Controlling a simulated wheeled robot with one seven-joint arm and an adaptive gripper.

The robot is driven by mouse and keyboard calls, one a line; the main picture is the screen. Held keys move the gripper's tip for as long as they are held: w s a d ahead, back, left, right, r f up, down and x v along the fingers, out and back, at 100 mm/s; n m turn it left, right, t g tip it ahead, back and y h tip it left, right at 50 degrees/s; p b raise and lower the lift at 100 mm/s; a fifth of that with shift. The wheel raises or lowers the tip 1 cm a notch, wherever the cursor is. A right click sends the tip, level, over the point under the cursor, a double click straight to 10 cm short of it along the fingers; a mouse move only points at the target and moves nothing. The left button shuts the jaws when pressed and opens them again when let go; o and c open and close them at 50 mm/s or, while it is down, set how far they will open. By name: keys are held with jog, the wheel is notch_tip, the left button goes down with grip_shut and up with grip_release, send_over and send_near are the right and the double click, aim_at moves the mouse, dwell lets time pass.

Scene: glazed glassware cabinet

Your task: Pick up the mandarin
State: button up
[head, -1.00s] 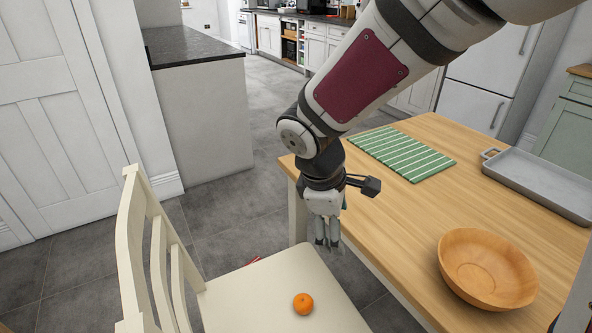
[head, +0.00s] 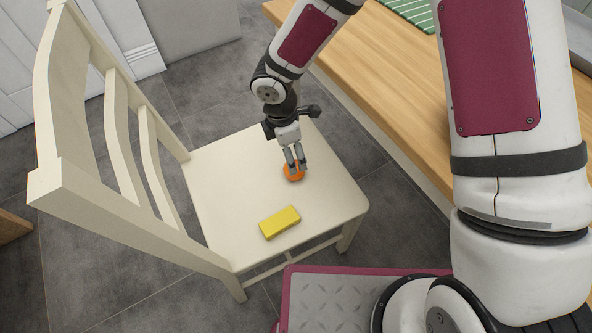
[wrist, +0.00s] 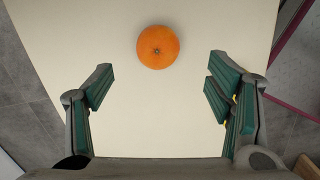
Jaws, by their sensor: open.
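The mandarin (head: 292,175) is a small orange fruit resting on the cream seat of a chair (head: 225,180). In the wrist view the mandarin (wrist: 158,47) lies near the top centre, ahead of the fingertips and between their lines. My gripper (head: 296,165) points down over the seat and partly covers the mandarin in the head view. In the wrist view my gripper (wrist: 158,85) is open, with its green-padded fingers wide apart and nothing between them. The fingers look clear of the fruit there; the exact height gap cannot be told.
A yellow block (head: 280,222) lies on the seat nearer the front than the mandarin. The chair's slatted back (head: 125,135) rises at the left. A wooden table (head: 390,75) with a green striped mat (head: 408,12) stands to the right.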

jog(key=f+b, duration=0.1)
jog(key=f, duration=0.2)
jog(key=f+b, duration=0.1)
jog(key=f, duration=0.2)
jog(key=f+b, duration=0.1)
jog(key=f, duration=0.2)
jog(key=shift+w+d+f+b, duration=0.15)
jog(key=shift+w+d+b, duration=0.15)
jog(key=shift+d, duration=0.05)
jog(key=c, duration=1.3)
